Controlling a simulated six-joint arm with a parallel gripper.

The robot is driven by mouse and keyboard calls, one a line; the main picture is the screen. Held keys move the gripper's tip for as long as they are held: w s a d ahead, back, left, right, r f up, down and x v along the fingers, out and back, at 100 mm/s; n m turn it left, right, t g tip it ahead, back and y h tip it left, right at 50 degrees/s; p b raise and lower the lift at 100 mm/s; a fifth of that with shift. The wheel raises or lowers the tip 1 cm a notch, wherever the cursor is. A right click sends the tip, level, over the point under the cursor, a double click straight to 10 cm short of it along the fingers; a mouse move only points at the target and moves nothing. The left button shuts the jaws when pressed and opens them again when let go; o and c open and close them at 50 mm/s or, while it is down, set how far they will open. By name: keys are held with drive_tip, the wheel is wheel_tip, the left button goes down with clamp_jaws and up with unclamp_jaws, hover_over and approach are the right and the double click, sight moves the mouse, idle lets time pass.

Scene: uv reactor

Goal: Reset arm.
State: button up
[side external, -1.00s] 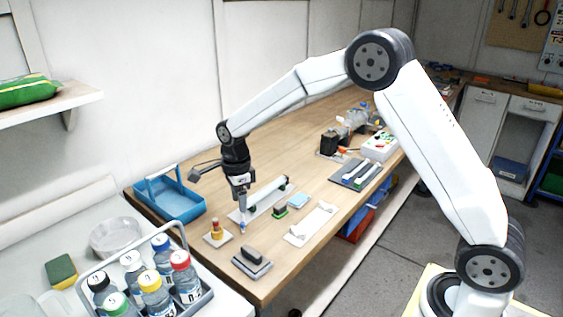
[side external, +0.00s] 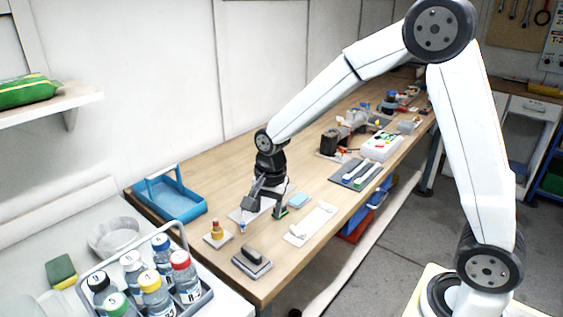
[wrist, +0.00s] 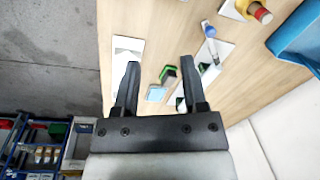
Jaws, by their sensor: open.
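My gripper (side external: 279,211) is open and empty above the wooden bench, over the end of a white plate (side external: 247,214).
A yellow and red piece on a base (side external: 216,232), a dark block on a plate (side external: 252,260), a light blue pad (side external: 300,201) and a white fixture (side external: 311,224) lie near. A blue tray (side external: 172,207) and a rack of capped bottles (side external: 205,303) stand left.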

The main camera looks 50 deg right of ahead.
drive_tip(key=s+d+f+n+t, duration=0.1)
drive_tip(key=s+n, duration=1.2)
drive_tip(key=s, duration=0.1)
drive_tip(key=shift+f, duration=0.15)
